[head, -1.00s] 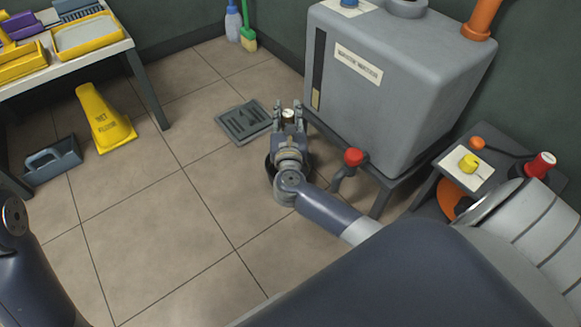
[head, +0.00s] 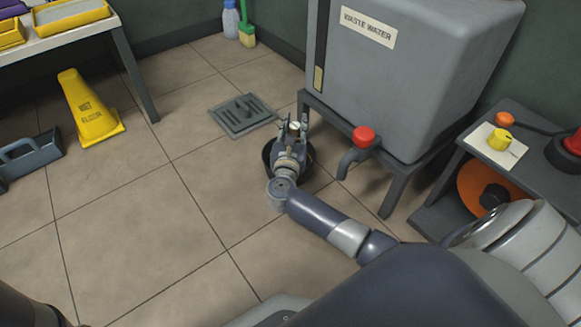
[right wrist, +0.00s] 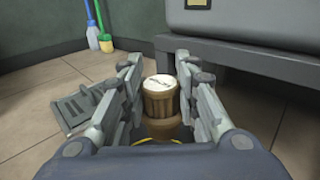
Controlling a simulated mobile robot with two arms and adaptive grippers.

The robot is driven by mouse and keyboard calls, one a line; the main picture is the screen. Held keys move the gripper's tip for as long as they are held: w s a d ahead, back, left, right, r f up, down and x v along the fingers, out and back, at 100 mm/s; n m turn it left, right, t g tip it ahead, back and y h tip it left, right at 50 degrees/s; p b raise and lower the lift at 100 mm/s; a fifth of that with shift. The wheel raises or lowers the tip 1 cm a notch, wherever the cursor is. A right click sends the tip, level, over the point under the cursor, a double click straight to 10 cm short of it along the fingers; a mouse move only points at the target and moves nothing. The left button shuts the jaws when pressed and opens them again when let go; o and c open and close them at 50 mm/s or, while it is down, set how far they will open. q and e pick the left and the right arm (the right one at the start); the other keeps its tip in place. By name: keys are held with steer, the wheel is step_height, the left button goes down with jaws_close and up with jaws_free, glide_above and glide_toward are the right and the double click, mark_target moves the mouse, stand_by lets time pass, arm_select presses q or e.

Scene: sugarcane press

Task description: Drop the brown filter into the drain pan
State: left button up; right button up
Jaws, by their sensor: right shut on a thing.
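The brown filter (right wrist: 159,104) is a ribbed brown cylinder with a pale, marked top, upright between the fingers in the right wrist view. In the head view its pale top (head: 294,126) shows between the fingertips. My right gripper (head: 292,130) is shut on it; the same gripper fills the sides of the right wrist view (right wrist: 160,92). The drain pan (head: 310,163) is a dark round pan on the floor, below and behind my right gripper, which hides much of it. The filter's exact height over the pan is hard to tell. My left gripper is out of view.
The grey waste water tank (head: 400,90) stands on a dark stand, its red-capped tap (head: 364,137) right of the pan. A floor drain (head: 242,114) lies behind. Floor between is clear.

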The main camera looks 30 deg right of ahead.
steer(key=shift+f+b, duration=0.9)
steer(key=shift+f, duration=0.45)
steer(key=o, duration=1.1)
steer(key=shift+r, duration=0.1)
step_height(320, 180, up, 10)
steer(key=shift+f, duration=0.1)
